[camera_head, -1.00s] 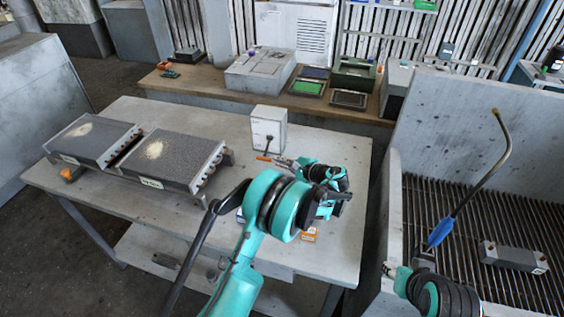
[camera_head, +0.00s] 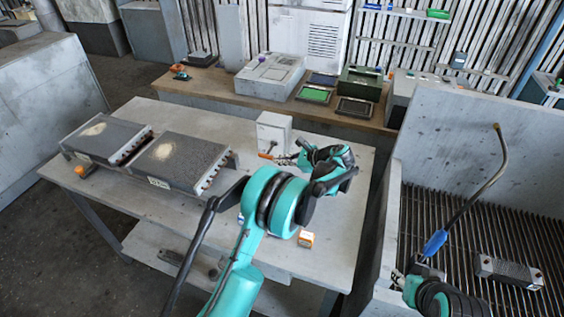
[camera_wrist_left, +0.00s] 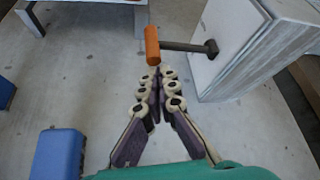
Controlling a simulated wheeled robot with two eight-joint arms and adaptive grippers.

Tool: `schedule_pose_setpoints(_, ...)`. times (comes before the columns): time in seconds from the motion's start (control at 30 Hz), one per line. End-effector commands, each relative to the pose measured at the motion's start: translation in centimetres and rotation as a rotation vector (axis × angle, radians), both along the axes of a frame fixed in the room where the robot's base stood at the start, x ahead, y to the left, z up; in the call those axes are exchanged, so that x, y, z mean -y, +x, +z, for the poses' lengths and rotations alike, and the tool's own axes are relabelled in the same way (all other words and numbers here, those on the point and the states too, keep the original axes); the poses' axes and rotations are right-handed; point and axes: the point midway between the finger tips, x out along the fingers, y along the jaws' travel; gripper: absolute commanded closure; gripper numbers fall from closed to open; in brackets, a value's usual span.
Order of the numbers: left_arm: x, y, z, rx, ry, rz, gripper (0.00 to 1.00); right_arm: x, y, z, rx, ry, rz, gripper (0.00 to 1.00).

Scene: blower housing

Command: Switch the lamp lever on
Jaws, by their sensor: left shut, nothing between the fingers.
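The lever is a dark rod with an orange grip (camera_head: 265,156) on the front of a small pale box (camera_head: 273,131) on the table. In the left wrist view the orange grip (camera_wrist_left: 152,45) stands just beyond my fingertips, with its rod running right to the pale box (camera_wrist_left: 240,50). My left gripper (camera_head: 290,159) is shut and empty, beside the lever; it also shows in the left wrist view (camera_wrist_left: 158,76). A small gap seems to lie between the fingertips and the grip. My right gripper (camera_head: 420,268) is by a blue-handled bent wand (camera_head: 435,243); its fingers are largely hidden.
Two grey finned blocks (camera_head: 180,160) lie on the table's left side. A small orange-and-white box (camera_head: 306,239) is near my left arm. A grated bin (camera_head: 465,220) holds a grey block (camera_head: 508,271). A wooden bench (camera_head: 215,85) carries equipment behind.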

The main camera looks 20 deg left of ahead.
Motion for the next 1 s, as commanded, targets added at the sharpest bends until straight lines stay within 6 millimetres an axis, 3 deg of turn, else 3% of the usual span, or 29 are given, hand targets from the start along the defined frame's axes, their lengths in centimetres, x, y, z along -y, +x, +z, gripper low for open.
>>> schedule_pose_setpoints(0.5, 0.0, 0.6, 3.0, -0.047, 0.002, 0.001, 1.0, 0.0, 0.0, 1.3, 0.0, 0.0, 0.0, 0.6)
schedule_pose_setpoints(1.0, 0.0, 0.9, 3.6, -0.046, 0.003, 0.0, 1.0, 0.0, 0.0, 1.5, 0.0, 0.0, 0.0, 0.6)
